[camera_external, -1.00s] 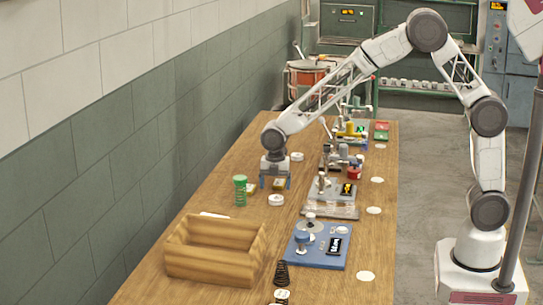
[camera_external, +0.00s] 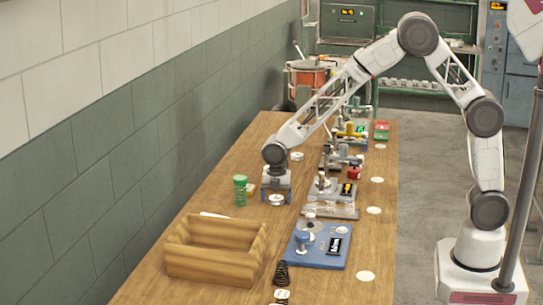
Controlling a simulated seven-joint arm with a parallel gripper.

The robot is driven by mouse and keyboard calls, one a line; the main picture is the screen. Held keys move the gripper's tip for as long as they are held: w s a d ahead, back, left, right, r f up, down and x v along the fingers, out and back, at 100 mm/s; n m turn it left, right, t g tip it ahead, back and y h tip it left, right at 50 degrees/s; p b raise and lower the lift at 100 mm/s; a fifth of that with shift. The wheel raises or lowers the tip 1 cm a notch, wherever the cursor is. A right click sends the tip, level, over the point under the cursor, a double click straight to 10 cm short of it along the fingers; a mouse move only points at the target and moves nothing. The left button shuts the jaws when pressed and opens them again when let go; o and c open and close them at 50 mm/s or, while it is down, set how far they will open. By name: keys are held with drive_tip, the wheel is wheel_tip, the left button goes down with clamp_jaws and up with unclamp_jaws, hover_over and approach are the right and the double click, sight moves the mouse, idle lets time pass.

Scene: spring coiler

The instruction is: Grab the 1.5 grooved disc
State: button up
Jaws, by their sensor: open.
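A round white disc (camera_external: 276,200) lies on the wooden table below my gripper (camera_external: 276,197). My gripper points down with its blue fingers apart, one on each side of the disc's upper part. I cannot tell whether the fingers touch it. Similar white discs lie farther back (camera_external: 297,156) and at the near edge (camera_external: 282,295). The disc markings are too small to read, so I cannot tell which is the 1.5 grooved disc.
A green spring-like cylinder (camera_external: 240,191) stands just left of my gripper. A wooden box (camera_external: 214,274) is at the front left. A blue coiler base (camera_external: 318,258), a grey fixture (camera_external: 320,192) and a dark spring (camera_external: 281,273) are nearby. Flat pale discs (camera_external: 366,276) lie along the right edge.

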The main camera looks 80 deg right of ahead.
sight(276, 197)
idle(0.4)
drive_tip(key=c, duration=1.3)
drive_tip(key=shift+r, duration=0.1)
drive_tip(key=shift+r, duration=5)
